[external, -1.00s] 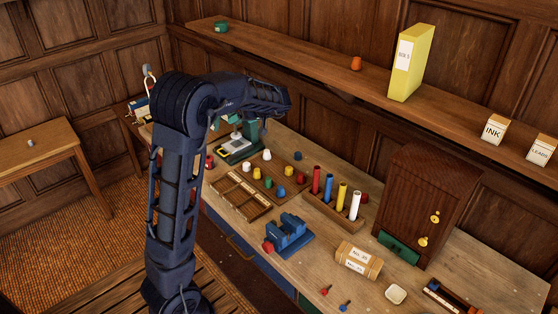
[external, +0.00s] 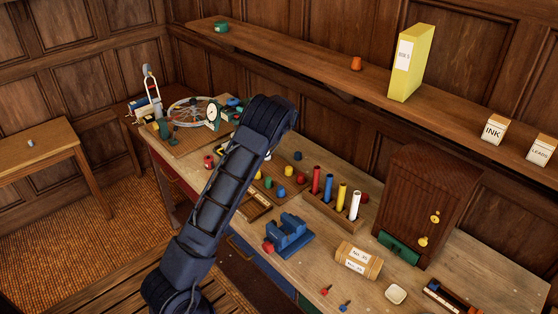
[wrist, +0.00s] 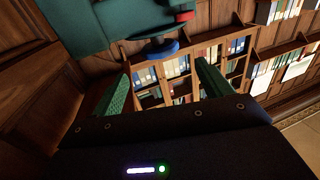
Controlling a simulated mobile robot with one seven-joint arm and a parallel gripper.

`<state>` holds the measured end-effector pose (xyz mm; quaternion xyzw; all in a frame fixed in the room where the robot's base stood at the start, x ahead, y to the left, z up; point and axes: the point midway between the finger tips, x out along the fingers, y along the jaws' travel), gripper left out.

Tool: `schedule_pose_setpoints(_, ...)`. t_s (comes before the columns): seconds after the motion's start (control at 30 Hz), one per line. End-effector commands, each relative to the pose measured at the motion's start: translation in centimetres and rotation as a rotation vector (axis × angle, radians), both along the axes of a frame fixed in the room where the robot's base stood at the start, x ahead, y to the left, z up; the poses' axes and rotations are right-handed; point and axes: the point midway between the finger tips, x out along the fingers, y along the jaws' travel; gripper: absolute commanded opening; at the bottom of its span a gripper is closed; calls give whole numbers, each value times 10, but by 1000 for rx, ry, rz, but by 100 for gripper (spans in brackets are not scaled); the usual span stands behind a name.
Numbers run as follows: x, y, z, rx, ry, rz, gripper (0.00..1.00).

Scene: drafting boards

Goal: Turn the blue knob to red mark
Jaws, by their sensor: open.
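In the wrist view, a blue round knob (wrist: 162,49) sits on the underside edge of a dark teal body (wrist: 95,25). A small red piece (wrist: 184,16), perhaps the red mark, shows on that body up and right of the knob. My gripper (wrist: 163,66) is open, its two green fingers wide apart. The knob appears between and just beyond the fingertips; I cannot tell whether they touch it. In the external view my arm hides the gripper, and I cannot make out the knob there.
Bookshelves (wrist: 175,78) stand far behind in the wrist view. On the bench are a blue vise-like block (external: 288,233), a rack of coloured tubes (external: 335,205), a dial gauge (external: 213,113) and a wheel (external: 188,110). A wall shelf (external: 300,70) runs above.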

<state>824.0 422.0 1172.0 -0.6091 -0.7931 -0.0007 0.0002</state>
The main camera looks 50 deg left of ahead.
Motion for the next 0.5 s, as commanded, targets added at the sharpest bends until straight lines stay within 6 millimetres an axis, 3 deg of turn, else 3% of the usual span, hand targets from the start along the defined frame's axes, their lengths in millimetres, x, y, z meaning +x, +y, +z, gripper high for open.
schedule_pose_setpoints(0.17, -5, 16, 0, 1, 0, 3, 78)
schedule_pose_setpoints(0.5, -20, 72, 0, 0, 1, 2, 78)
